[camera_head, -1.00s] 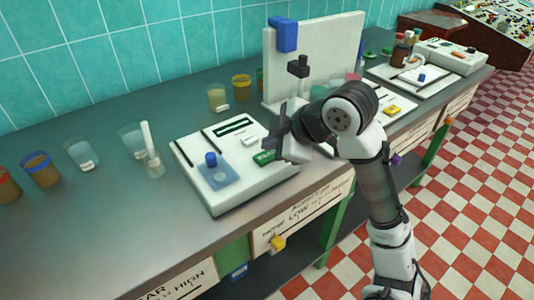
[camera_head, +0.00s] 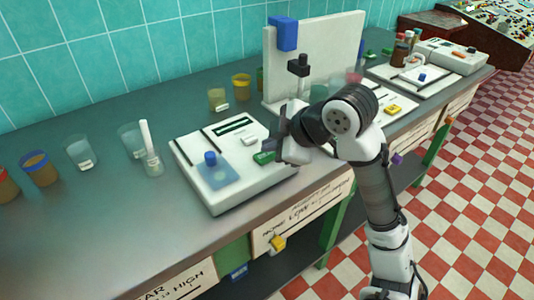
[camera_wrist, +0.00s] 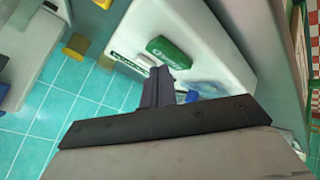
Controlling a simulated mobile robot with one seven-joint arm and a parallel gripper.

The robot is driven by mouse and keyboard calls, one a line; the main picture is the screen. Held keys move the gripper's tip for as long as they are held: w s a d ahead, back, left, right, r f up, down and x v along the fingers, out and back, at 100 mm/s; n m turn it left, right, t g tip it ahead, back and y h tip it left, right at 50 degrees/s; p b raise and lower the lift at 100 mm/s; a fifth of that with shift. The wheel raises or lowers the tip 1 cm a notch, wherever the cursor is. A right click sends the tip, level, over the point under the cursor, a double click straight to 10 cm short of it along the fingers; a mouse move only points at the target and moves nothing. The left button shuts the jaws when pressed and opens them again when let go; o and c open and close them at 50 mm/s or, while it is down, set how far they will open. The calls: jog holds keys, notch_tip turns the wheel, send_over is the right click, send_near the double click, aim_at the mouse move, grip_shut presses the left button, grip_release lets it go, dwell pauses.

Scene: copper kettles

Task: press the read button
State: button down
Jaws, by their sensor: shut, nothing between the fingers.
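A white box-shaped device (camera_head: 225,194) stands on the grey bench. A green button (camera_head: 264,157) is on its top near the right edge, and it also shows in the wrist view (camera_wrist: 168,50). None of its labels can be read here. The device also carries a blue knob (camera_head: 210,158) on a blue square, a white button (camera_head: 249,140) and dark slots. My gripper (camera_head: 268,147) is shut and empty, with its fingers just beside the green button. In the wrist view the dark closed fingers (camera_wrist: 160,72) end close to the button's edge. I cannot tell whether they touch it.
A clear beaker with a white stick (camera_head: 152,161) stands left of the device, with several cups further left. A white upright panel (camera_head: 318,60) with a blue block stands behind. Another white device with a yellow button (camera_head: 393,109) is to the right.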

aim_at(272, 156)
jog(key=shift+f+b, duration=0.4)
jog(key=shift+f, duration=0.05)
dwell(0.5)
dwell(0.3)
jog(key=shift+r+p, duration=0.75)
jog(key=shift+r, duration=0.15)
jog(key=shift+r, duration=0.1)
notch_tip(272, 156, up, 5)
jog(key=p, duration=0.4)
dwell(0.5)
